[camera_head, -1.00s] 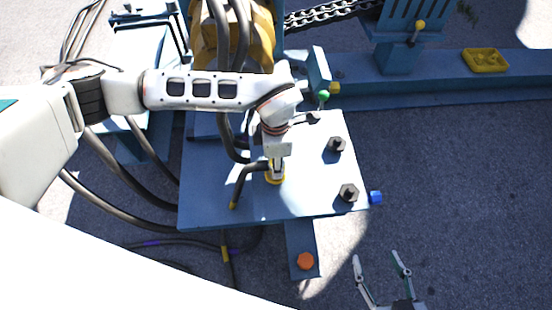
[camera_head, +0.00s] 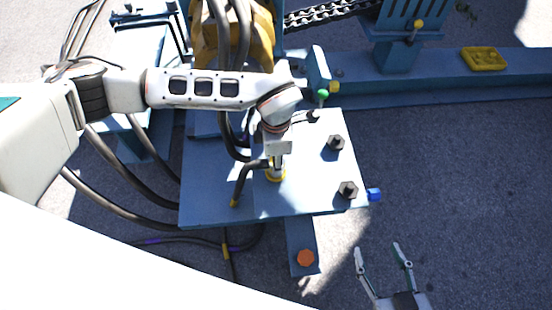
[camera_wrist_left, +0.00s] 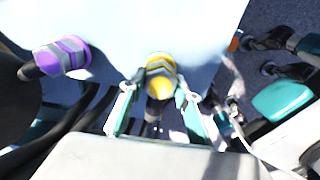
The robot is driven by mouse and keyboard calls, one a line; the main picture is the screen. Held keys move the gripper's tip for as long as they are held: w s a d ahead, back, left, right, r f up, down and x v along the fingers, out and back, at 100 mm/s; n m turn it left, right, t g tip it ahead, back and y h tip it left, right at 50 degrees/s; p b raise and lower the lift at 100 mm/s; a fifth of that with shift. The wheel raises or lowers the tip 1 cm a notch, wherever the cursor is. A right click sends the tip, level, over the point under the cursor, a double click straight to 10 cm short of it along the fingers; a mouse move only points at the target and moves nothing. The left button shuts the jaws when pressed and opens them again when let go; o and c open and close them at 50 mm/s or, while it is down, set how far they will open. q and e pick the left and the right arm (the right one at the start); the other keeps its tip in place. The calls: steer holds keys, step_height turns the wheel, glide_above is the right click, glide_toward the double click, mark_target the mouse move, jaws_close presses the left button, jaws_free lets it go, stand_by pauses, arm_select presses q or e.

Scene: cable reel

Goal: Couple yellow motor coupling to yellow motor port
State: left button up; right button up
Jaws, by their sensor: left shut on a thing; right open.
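My left gripper (camera_head: 277,168) points down at the pale blue plate (camera_head: 225,195) and is shut on the yellow motor coupling. In the left wrist view the coupling (camera_wrist_left: 160,72) is a yellow and grey ribbed piece between the fingertips (camera_wrist_left: 160,100). In the head view a yellow ring (camera_head: 276,177) shows just under the left fingers, at the plate. I cannot tell the ring of the port from the coupling, nor whether they are fully joined. My right gripper (camera_head: 383,257) is open and empty over the ground, at the lower right.
Dark bolts (camera_head: 348,190) stand on the plate's right side, with a blue cap (camera_head: 374,194) at its edge. A bent black hose (camera_head: 240,184) with a yellow end lies left of my left gripper. A purple coupling (camera_wrist_left: 62,57) shows in the wrist view. Bare ground lies right.

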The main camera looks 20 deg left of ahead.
arm_select(q)
steer(key=shift+r, duration=0.15)
stand_by(0.3)
steer(key=shift+f, duration=0.55)
steer(key=o, duration=1.3)
step_height(320, 180, up, 12)
